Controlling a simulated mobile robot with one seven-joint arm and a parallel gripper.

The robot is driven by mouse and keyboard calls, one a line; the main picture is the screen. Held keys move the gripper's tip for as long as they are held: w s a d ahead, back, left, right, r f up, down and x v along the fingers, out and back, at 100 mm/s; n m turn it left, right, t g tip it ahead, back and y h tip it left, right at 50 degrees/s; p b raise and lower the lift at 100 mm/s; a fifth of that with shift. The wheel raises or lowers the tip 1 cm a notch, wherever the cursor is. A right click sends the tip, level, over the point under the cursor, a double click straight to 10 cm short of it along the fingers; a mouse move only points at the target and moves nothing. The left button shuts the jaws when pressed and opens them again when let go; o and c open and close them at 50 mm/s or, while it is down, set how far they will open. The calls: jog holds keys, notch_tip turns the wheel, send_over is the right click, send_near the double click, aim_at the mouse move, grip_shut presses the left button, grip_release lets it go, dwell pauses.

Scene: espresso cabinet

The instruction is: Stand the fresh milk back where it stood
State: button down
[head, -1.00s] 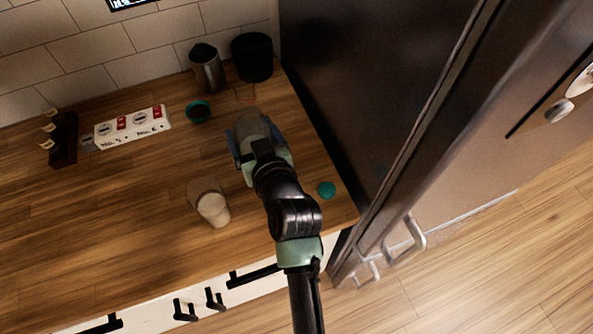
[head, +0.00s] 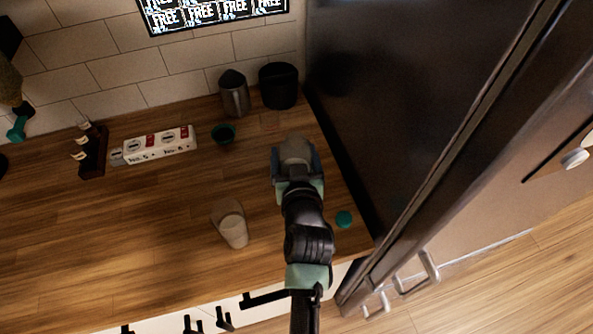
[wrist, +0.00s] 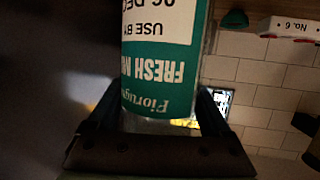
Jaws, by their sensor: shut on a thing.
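The fresh milk (wrist: 158,60) is a clear bottle with a teal and white label reading "FRESH M…" and "USE BY", upside down in the wrist view. My gripper (head: 297,168) is shut on it. In the head view I see the bottle's pale top (head: 296,149) between the fingers, above the right part of the wooden counter. The gripper and arm hide its lower part, so I cannot tell whether its base touches the counter. A round teal cap-like disc (head: 344,219) lies on the counter to the right of my arm.
Behind are a teal bowl (head: 223,133), a steel jug (head: 234,95), a black canister (head: 279,86) and a numbered white strip (head: 160,145). A tall dark fridge (head: 400,90) borders the right side.

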jog(key=shift+f, duration=2.15)
jog(key=shift+f, duration=0.1)
jog(key=shift+f+b, duration=0.15)
jog(key=shift+b, duration=0.25)
grip_release()
